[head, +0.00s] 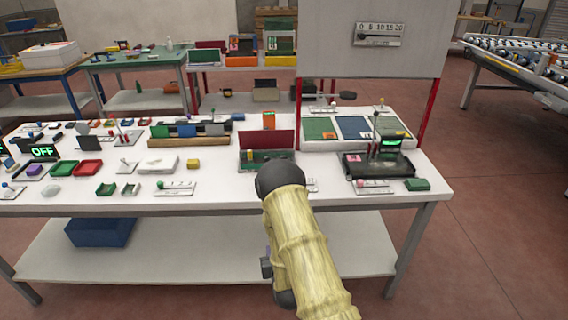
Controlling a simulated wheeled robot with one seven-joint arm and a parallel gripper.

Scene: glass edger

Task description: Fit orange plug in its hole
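An orange upright piece (269,120) stands near the back edge of the white table (222,202), behind a dark red panel (267,139). Smaller orange bits (96,123) lie among the parts at the back left. I cannot tell which orange thing is the plug, and no hole can be made out at this size. My arm rises from the bottom of the head view to a black joint over the table's front edge. My gripper is not visible; the arm may hide it.
A black device with a green screen (389,143) stands right. A white panel on red posts (378,40) rises at the back right.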

